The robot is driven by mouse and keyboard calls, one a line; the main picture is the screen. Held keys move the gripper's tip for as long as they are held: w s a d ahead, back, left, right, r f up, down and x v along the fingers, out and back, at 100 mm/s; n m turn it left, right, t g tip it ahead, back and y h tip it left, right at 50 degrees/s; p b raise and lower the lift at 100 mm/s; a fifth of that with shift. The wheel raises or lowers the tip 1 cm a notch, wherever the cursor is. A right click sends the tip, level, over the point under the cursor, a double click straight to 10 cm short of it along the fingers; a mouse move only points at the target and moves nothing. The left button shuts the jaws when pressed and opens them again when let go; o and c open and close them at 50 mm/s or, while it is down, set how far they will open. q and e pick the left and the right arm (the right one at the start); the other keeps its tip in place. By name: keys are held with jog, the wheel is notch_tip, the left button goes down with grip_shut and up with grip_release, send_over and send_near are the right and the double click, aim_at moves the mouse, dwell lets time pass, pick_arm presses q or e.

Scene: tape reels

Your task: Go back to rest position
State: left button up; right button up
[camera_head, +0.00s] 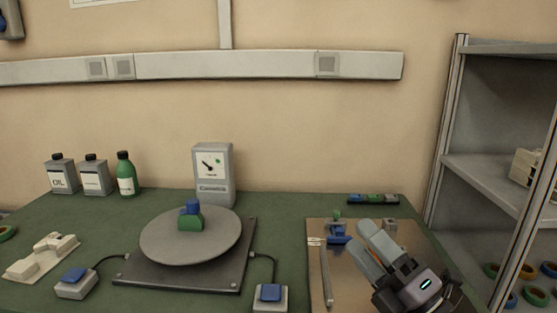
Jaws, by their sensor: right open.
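My right gripper (359,236) is at the lower right, above the brown work board (315,270) on the green table. Its two grey fingers point up and to the left in the picture, are apart, and hold nothing that I can see. A small blue piece (338,234) on the board shows just beyond the fingertips; I cannot tell whether they touch. Part of the board is hidden behind the gripper. My left gripper does not show.
A round grey turntable (165,240) bears a green and blue part (190,217). Blue-topped switches (73,285) (270,297) sit in front. Bottles (126,175) stand at the back left. A metal shelf (485,180) rises at the right.

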jog(key=s+d+f+m+g+h, duration=0.25)
jog(key=d+f+m+h, duration=0.25)
jog(key=f+m+h, duration=0.35)
jog(key=s+d+f+m+g+h, duration=0.2)
jog(key=s+d+f+m+h, duration=0.3)
jog(key=f+m, duration=0.55)
jog(key=s+f+m+g, duration=0.3)
jog(key=s+f+g, duration=0.2)
jog(key=s, duration=0.4)
jog(key=s+f+m+g, duration=0.4)
jog(key=s+g, duration=0.1)
jog(key=s, duration=0.3)
jog(key=w+a+f+t+y+p, duration=0.2)
jog(key=w+a+f+t+p, duration=0.1)
jog(key=w+f+t+p, duration=0.1)
jog(key=shift+w+a+f+n+t, duration=0.15)
jog(key=shift+w+f+n+t, duration=0.25)
jog(key=shift+w+f+t, duration=0.6)
jog(key=shift+s+r+t, duration=0.2)
jog(key=shift+s+t, duration=0.05)
jog(key=shift+t, duration=0.1)
